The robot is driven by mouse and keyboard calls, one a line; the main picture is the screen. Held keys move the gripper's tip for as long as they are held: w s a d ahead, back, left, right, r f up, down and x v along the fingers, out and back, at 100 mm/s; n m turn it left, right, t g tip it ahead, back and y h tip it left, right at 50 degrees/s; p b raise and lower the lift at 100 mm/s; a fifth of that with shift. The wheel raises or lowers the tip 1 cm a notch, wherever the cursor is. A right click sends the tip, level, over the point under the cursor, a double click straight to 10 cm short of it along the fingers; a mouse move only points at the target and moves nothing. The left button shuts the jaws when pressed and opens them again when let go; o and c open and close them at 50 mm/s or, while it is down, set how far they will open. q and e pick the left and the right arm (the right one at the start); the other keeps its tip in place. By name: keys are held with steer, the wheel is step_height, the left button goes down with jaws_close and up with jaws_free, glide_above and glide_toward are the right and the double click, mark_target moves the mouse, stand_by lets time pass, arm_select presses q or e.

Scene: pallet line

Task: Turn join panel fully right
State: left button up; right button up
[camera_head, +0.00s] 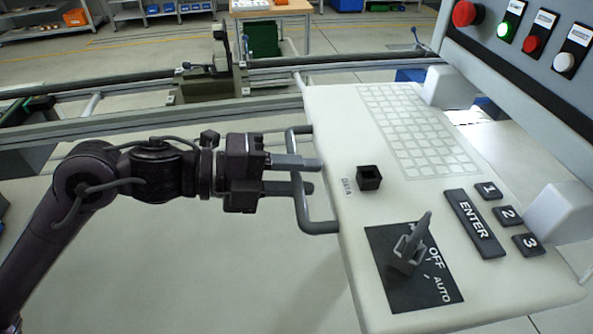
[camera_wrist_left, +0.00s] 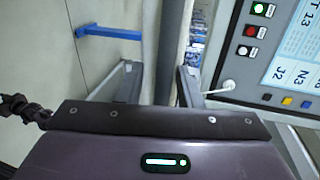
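The join panel (camera_head: 345,115) is a pale tilted console with a printed keyboard, ENTER and number keys, and a rotary switch (camera_head: 408,250) marked OFF and AUTO. A grey bar handle (camera_head: 318,227) sticks out from its left edge. My left gripper (camera_head: 316,175) is at this handle, its two grey fingers apart and crossing the handle's upright bar in the picture. I cannot tell whether they touch it. In the left wrist view the fingers (camera_wrist_left: 158,80) are also spread, with nothing clearly clamped between them.
A grey upper box with a red emergency button (camera_head: 466,13) and lit buttons stands at the upper right; its screen (camera_wrist_left: 292,60) shows in the wrist view. Conveyor rails (camera_head: 120,128) run behind my left arm. Open floor (camera_head: 200,270) lies below it.

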arm_select(q)
steer(key=shift+r, duration=0.1)
steer(key=shift+w, duration=0.1)
steer(key=shift+a, duration=0.2)
steer(key=b+v, duration=0.3)
steer(key=v, duration=0.4)
steer(key=shift+a, duration=0.2)
steer(key=shift+r, duration=0.1)
